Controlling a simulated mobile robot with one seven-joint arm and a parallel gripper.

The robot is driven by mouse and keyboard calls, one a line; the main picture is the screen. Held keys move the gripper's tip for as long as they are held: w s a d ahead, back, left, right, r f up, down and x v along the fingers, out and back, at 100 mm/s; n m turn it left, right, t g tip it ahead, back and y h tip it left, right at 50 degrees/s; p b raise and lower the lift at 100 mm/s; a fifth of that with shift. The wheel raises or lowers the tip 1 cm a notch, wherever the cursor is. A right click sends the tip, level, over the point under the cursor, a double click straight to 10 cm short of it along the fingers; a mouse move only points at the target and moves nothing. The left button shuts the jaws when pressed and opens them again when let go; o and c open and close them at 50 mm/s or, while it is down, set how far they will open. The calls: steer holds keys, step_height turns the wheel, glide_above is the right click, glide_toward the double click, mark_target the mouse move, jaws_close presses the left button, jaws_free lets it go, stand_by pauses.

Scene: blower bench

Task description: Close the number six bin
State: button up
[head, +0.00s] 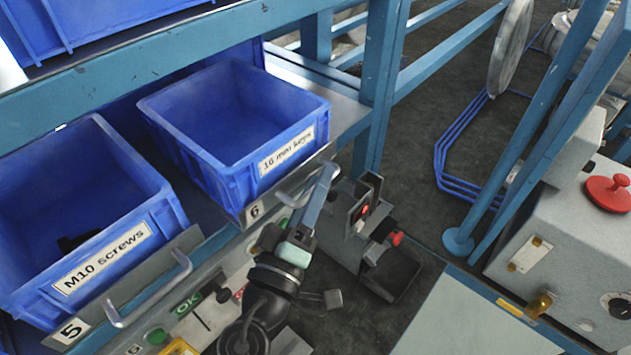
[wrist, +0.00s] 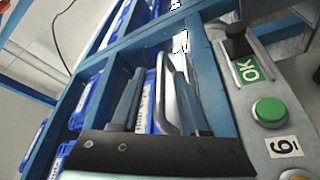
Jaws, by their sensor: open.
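The number six bin (head: 235,115) is an open-topped blue bin labelled "16 mm keys". It sits at the shelf's front, behind a grey front plate with a "6" tag (head: 254,210) and a metal bar handle (head: 295,188). It looks empty inside. My gripper (head: 319,192) is at the right end of that plate, by the handle. In the wrist view my gripper (wrist: 158,78) is open, with one finger on each side of a metal handle (wrist: 168,100). I cannot tell whether the fingers touch it.
The number five bin (head: 75,215), labelled "M10 screws", stands to the left with its own handle (head: 150,290). A blue post (head: 380,85) rises right of bin six. A control panel with an OK label (wrist: 249,70) and green button (wrist: 269,111) runs below the shelf.

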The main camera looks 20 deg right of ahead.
steer(key=shift+c, duration=0.2)
jaws_close()
stand_by(1.2)
